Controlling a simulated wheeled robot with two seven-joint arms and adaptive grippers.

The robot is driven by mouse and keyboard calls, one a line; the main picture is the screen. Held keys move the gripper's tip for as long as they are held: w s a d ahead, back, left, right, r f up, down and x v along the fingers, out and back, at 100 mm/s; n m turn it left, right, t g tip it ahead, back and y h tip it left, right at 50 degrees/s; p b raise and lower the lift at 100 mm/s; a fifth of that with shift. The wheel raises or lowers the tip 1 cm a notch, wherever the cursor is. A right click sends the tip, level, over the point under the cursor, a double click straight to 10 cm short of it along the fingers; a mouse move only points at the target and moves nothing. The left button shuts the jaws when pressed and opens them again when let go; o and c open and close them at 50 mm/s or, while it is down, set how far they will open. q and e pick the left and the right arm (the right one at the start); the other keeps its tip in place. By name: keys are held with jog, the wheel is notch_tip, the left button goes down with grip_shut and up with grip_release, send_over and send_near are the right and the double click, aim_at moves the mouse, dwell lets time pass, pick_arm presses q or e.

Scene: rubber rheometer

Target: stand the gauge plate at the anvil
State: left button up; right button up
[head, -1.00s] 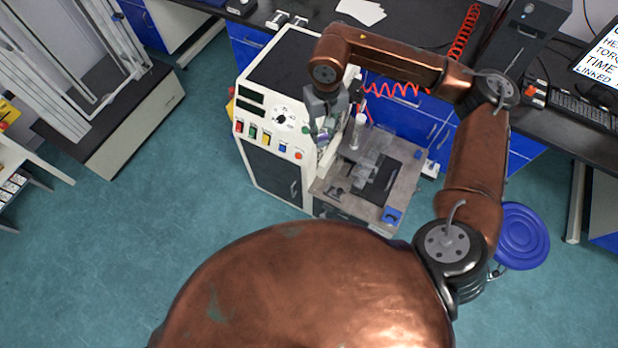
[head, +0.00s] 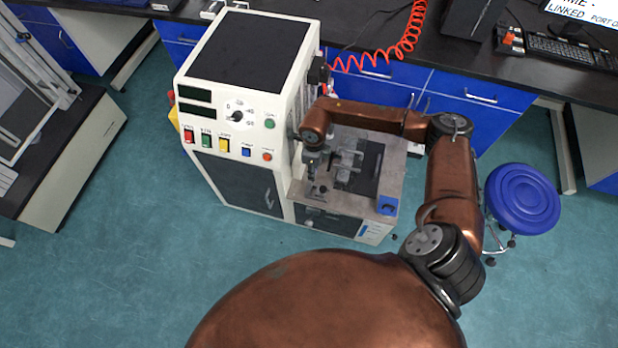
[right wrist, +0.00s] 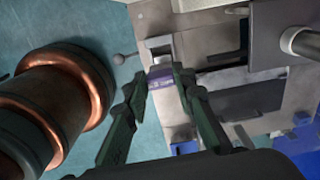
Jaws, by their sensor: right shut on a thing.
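My right gripper (head: 313,180) is low over the left part of the machine's grey worktable (head: 335,202). In the right wrist view its two dark green fingers (right wrist: 160,78) are shut on a small purple-grey plate (right wrist: 161,74), which I take as the gauge plate. A pale block with a dark recess (right wrist: 160,46) lies just beyond the plate; I cannot tell whether it is the anvil or whether the plate touches it. The plate is too small to make out in the head view. My left gripper is not in view.
The white machine cabinet (head: 240,115) with coloured buttons rises left of the worktable. A blue part (head: 387,205) sits at the table's front right corner. A blue stool (head: 522,198) stands to the right. A red coiled hose (head: 400,45) hangs behind. Floor in front is clear.

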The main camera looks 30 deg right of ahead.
jog(key=b, duration=0.2)
send_near(309, 187)
jog(key=shift+s+d+r+m, duration=0.15)
jog(key=shift+s+d+r, duration=0.15)
jog(key=shift+s, duration=0.1)
jog(key=shift+s+d+r+m, duration=0.15)
jog(key=shift+s+r, duration=0.15)
jog(key=shift+s, duration=0.1)
jog(key=shift+f, duration=0.25)
pick_arm(q)
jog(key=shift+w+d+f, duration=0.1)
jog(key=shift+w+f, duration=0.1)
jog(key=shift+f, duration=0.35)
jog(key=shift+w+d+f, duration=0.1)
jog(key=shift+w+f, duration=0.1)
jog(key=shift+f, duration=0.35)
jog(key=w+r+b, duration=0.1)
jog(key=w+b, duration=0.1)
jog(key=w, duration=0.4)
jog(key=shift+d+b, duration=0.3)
jog(key=shift+b, duration=0.05)
pick_arm(e)
jog(key=shift+f, duration=2.5)
pick_arm(q)
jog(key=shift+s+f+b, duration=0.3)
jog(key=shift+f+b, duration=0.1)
jog(key=shift+b, duration=0.1)
pick_arm(e)
jog(key=shift+f, duration=0.95)
